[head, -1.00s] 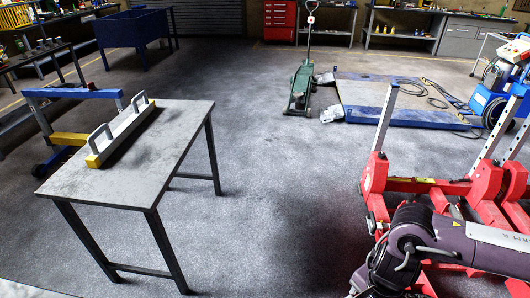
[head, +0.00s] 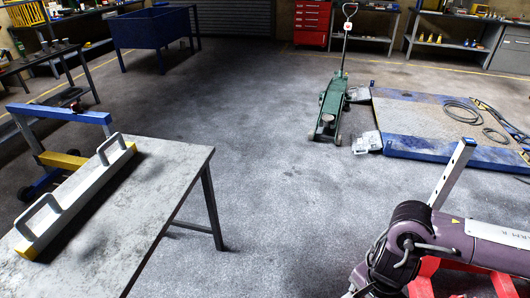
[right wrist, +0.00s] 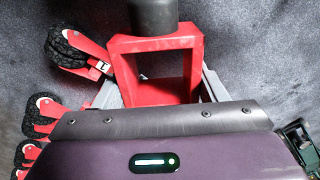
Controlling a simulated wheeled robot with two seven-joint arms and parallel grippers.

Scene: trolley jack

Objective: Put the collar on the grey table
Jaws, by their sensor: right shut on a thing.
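The grey table (head: 165,180) stands at the left in the head view, with its right part bare. In the right wrist view, my right gripper (right wrist: 160,85) has its two grey fingers on either side of a red, square, hollow piece, which I take for the collar (right wrist: 155,44). The gripper is shut on it, and dark floor shows behind. A black cylinder (right wrist: 152,14) sits at its upper edge; I cannot tell whether it belongs to it. In the head view my right arm fills the lower right, and its gripper and the collar are out of sight. My left gripper is in neither view.
A long pale bar with two handles and yellow ends (head: 75,195) lies along the table's left side. A blue-and-yellow frame (head: 60,115) stands behind it. A green trolley jack (head: 332,108) and a blue-edged platform (head: 430,120) are ahead. Red stands (head: 430,275) are lower right. Open floor lies between.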

